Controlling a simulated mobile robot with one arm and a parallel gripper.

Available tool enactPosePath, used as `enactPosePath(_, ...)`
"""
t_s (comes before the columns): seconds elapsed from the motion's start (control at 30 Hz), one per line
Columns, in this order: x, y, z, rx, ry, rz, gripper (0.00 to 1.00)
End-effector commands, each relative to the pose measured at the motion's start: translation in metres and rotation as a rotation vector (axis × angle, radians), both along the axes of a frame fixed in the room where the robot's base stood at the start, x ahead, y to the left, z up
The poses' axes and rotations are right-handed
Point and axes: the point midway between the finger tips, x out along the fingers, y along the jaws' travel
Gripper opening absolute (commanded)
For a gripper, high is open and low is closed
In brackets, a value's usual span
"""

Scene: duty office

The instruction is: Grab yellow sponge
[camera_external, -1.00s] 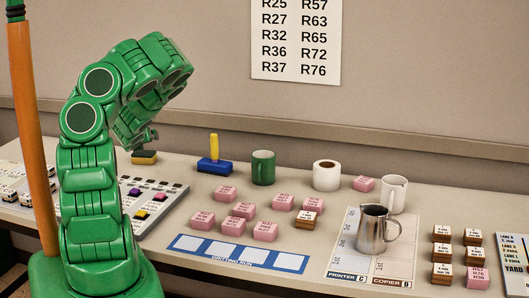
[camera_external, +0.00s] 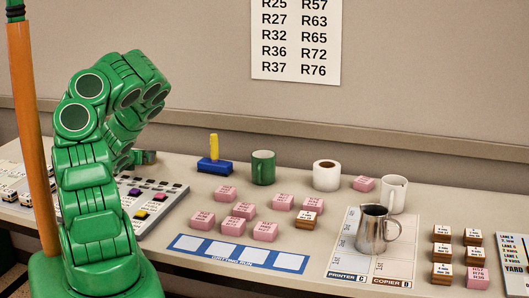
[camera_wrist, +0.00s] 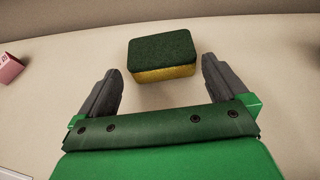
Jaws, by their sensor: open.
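The yellow sponge (camera_wrist: 160,52) has a dark green top and a yellow side. In the wrist view it lies flat on the pale desk, at the upper middle. My gripper (camera_wrist: 160,74) is open, with one grey finger on each side of the picture. The sponge's near part shows in the gap between the fingertips, and its far part reaches beyond them. I see desk between the sponge and each finger, so nothing is gripped. In the external view my arm mostly hides this area, and I cannot clearly tell sponge from gripper there.
A button panel (camera_external: 150,203) lies right of my arm. A blue block with a yellow handle (camera_external: 214,165), a green mug (camera_external: 263,168) and a paper roll (camera_external: 326,176) stand along the back. Several pink blocks (camera_external: 243,210) lie mid-desk; one pink block (camera_wrist: 10,68) shows at the wrist view's left edge.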

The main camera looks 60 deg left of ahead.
Motion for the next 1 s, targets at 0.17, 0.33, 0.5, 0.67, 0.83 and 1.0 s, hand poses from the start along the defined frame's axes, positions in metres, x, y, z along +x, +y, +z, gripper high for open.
enactPosePath(0.17, 0.009, 0.011, -0.003, 0.0, -0.005, 0.002, 1.0)
enactPosePath(0.33, 0.02, 0.023, -0.011, -0.003, -0.004, 0.001, 1.0)
enactPosePath(0.5, 0.027, 0.034, -0.016, -0.002, -0.003, 0.001, 1.0)
enactPosePath(0.67, 0.029, 0.037, -0.018, -0.002, -0.001, 0.002, 1.0)
enactPosePath(0.83, 0.029, 0.037, -0.018, -0.001, 0.0, 0.001, 1.0)
enactPosePath(1.0, 0.029, 0.037, -0.018, -0.001, 0.0, 0.001, 0.82)
